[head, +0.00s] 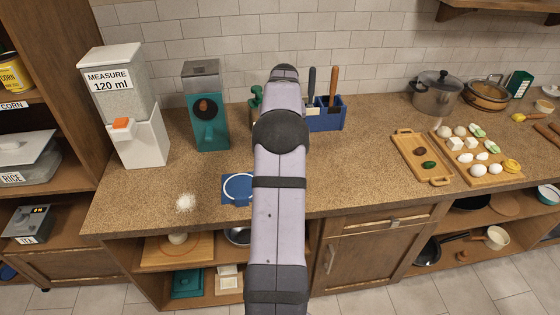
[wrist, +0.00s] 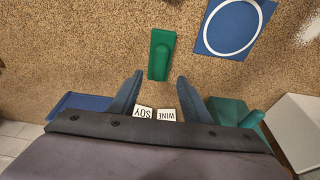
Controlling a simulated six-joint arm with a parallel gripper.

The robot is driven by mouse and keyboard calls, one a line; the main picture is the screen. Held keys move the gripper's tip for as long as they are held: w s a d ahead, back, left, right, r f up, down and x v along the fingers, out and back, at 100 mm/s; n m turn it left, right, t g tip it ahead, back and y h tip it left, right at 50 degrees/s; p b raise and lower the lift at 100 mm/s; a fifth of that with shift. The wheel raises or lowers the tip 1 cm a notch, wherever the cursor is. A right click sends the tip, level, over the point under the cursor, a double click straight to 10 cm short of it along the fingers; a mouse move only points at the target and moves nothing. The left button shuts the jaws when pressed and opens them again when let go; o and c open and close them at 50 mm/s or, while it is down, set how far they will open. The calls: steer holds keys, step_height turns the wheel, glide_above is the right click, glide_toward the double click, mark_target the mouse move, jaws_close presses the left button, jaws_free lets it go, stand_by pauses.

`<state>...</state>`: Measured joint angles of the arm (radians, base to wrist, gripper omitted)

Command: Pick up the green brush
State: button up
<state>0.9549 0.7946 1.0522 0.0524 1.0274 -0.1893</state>
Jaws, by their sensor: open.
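The green brush (wrist: 161,52) lies on the speckled countertop in the wrist view, with its long side running up and down the picture. My gripper (wrist: 160,77) is open, with one finger on each side of the brush's lower end in the picture. Nothing is held between the fingers. I cannot tell how high the fingers are above the counter. In the head view my own arm hides both the brush and the gripper.
A blue mat with a white ring (wrist: 230,27) lies beside the brush. A blue holder (head: 327,118) with upright handles and a teal grinder (head: 207,120) stand along the wall. Labels reading SOY (wrist: 143,113) and WINE (wrist: 166,115) show near the fingers. White powder (head: 186,203) lies left.

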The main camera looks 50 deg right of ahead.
steer(key=shift+p+x, duration=2)
steer(key=shift+x, duration=1.65)
steer(key=shift+s+a, duration=0.1)
steer(key=shift+s, duration=0.15)
steer(key=shift+c, duration=0.4)
jaws_close()
step_height(320, 180, up, 10)
steer(key=b, duration=0.3)
